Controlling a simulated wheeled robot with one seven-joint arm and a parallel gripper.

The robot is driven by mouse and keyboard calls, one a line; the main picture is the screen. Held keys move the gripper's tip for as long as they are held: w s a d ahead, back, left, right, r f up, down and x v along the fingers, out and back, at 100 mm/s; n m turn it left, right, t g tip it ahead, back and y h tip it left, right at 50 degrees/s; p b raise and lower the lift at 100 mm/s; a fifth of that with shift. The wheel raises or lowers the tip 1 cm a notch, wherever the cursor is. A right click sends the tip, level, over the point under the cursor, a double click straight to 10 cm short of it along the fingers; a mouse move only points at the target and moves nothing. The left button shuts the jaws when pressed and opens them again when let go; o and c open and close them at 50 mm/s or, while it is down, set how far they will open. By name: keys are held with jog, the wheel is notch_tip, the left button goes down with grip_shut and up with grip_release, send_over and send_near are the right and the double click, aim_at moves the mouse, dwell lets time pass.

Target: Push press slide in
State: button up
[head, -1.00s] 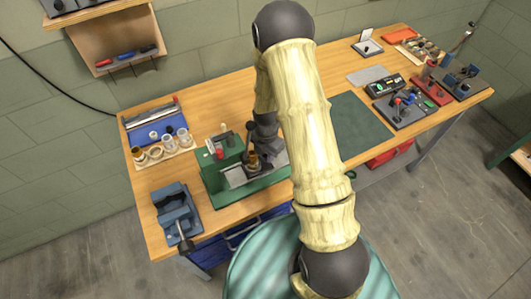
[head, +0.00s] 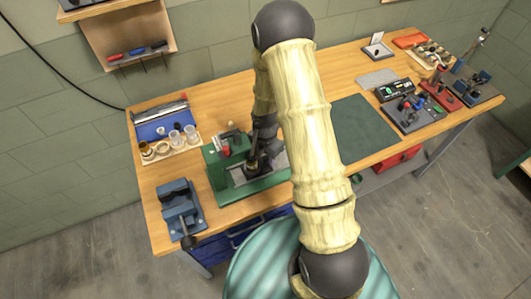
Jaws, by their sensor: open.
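The press is a green fixture (head: 218,172) on the left half of the wooden bench, with a red part (head: 226,149) on its body. A light grey slide (head: 238,177) shows low on its base, partly covered by my gripper. My gripper (head: 256,170) is dark and points down at the middle of the press, at or just above the slide. Its fingertips are small and dark here, so I cannot tell whether they touch the slide. My arm hides the right end of the press.
A blue vise (head: 180,208) stands at the front left of the bench (head: 300,78). Behind it is a wooden holder with several small cups (head: 176,139). A dark green mat (head: 365,128) lies clear right of my arm. Control boxes (head: 410,113) stand farther right.

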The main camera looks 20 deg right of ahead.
jog(key=shift+r, duration=0.1)
notch_tip(320, 180, up, 17)
jog(key=b, duration=0.2)
jog(key=shift+r+b, duration=0.15)
jog(key=shift+b, duration=0.15)
jog(key=shift+m, duration=0.3)
jog(key=c, duration=0.9)
jog(key=m, duration=0.1)
jog(key=s+d+r+m, duration=0.1)
jog(key=m, duration=0.2)
jog(key=shift+s+d+r+m, duration=0.15)
jog(key=shift+s+d+m, duration=0.05)
jog(key=shift+d+m, duration=0.2)
jog(key=s+a+r+m+t, duration=0.1)
jog(key=s+m+t, duration=0.1)
jog(key=s+m, duration=0.9)
jog(key=m, duration=0.8)
jog(key=shift+a+r+m+t, duration=0.2)
jog(key=shift+r+m+t, duration=0.05)
jog(key=shift+m+t, duration=0.05)
jog(key=shift+d, duration=0.1)
